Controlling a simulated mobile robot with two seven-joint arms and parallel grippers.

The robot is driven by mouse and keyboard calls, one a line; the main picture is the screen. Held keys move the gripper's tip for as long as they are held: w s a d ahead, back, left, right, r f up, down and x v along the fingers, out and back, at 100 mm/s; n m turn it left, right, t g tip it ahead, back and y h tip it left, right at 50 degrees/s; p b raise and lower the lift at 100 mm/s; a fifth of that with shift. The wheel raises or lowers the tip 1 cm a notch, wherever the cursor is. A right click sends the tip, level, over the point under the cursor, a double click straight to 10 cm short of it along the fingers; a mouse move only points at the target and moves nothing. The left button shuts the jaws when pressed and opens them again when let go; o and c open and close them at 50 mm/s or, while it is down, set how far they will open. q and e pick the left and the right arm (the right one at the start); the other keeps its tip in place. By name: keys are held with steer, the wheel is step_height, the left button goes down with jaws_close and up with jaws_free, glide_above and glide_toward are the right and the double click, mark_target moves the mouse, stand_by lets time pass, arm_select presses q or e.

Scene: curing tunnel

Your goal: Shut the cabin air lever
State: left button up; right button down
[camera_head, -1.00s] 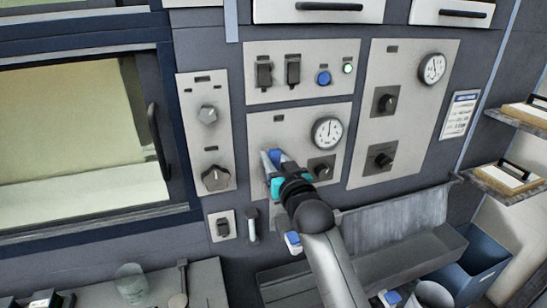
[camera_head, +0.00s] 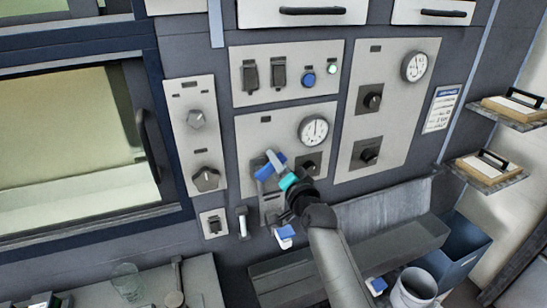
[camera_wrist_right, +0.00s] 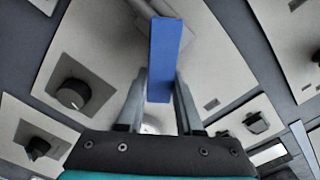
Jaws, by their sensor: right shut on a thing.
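The cabin air lever has a blue handle (camera_head: 266,170), on the light grey panel (camera_head: 254,134) with a round gauge. In the right wrist view the blue handle (camera_wrist_right: 165,58) stands between my two fingers, with its grey mount behind. My right gripper (camera_head: 272,163) is shut on this handle, tilted up and to the left in the head view. The gripper and wrist partly hide the handle and the lower part of the panel. My left gripper is not in view.
A gauge (camera_head: 313,130) and a dark knob (camera_head: 308,166) sit close right of my gripper. A blue-and-white part (camera_head: 285,234) is below my wrist. A grey trough (camera_head: 352,254), a white bucket (camera_head: 414,288) and a blue bin (camera_head: 466,250) stand lower right.

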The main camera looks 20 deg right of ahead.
steer(key=m, duration=0.2)
steer(key=d+f+m, duration=0.1)
steer(key=shift+f+m, duration=0.3)
steer(key=shift+m, duration=0.1)
steer(key=shift+d+f+m+b, duration=0.1)
steer(key=shift+f+m+b, duration=0.3)
steer(key=shift+m, duration=0.6)
steer(key=shift+f+m+b, duration=0.2)
steer(key=shift+f+m, duration=0.25)
steer(key=shift+m, duration=0.55)
steer(key=c, duration=0.6)
jaws_free()
steer(key=shift+o, duration=0.2)
steer(key=s, duration=1.5)
steer(key=shift+d, duration=0.25)
steer(key=shift+f, duration=0.15)
